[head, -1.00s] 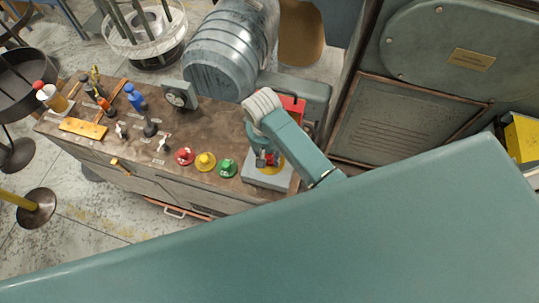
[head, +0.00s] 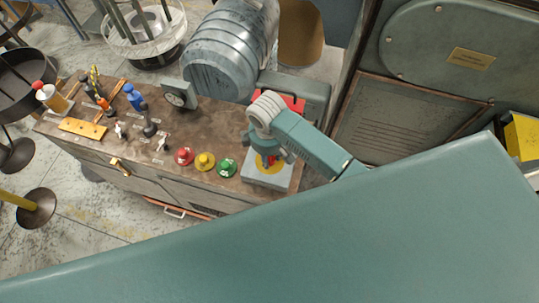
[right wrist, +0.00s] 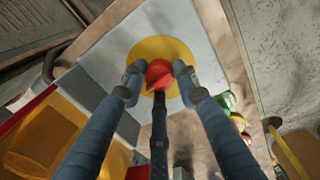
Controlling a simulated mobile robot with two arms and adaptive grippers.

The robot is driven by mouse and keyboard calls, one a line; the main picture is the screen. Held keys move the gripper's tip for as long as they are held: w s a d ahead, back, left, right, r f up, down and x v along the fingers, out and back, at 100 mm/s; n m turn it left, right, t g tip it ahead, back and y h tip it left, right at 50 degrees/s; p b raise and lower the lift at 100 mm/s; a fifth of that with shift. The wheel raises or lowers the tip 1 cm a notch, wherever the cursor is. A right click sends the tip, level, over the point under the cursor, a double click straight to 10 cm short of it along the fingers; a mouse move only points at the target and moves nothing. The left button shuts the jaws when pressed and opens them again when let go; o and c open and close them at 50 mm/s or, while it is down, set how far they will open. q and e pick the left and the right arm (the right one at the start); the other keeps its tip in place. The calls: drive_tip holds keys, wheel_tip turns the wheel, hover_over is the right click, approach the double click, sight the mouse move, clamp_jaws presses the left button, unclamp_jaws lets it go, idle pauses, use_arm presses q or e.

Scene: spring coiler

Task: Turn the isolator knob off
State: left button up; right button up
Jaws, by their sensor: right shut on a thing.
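The isolator knob is a red knob (right wrist: 160,75) on a round yellow plate (right wrist: 158,50), set on a light grey box. In the head view the grey box (head: 253,178) stands at the right end of the workbench, and my gripper covers part of the knob. My right gripper (right wrist: 158,78) is over the box with a finger on each side of the knob, shut on it. A dark middle part of the gripper hides the knob's lower side in the right wrist view. My left gripper is not in view.
Red (head: 185,156), yellow (head: 205,161) and green (head: 227,168) push buttons stand just left of the box. Small levers, a dial gauge (head: 179,96) and bottles are farther left on the bench (head: 215,125). A large grey machine housing is behind. A teal surface fills the foreground.

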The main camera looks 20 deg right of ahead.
sight(270, 159)
drive_tip(key=n, duration=0.3)
drive_tip(key=shift+w+n, duration=0.1)
drive_tip(key=shift+n, duration=0.2)
drive_tip(key=shift+n+y, duration=0.3)
drive_tip(key=shift+n, duration=1.7)
drive_tip(key=o, duration=1.2)
drive_tip(key=shift+c, duration=0.2)
wheel_tip(270, 159, up, 12)
drive_tip(key=s, duration=0.1)
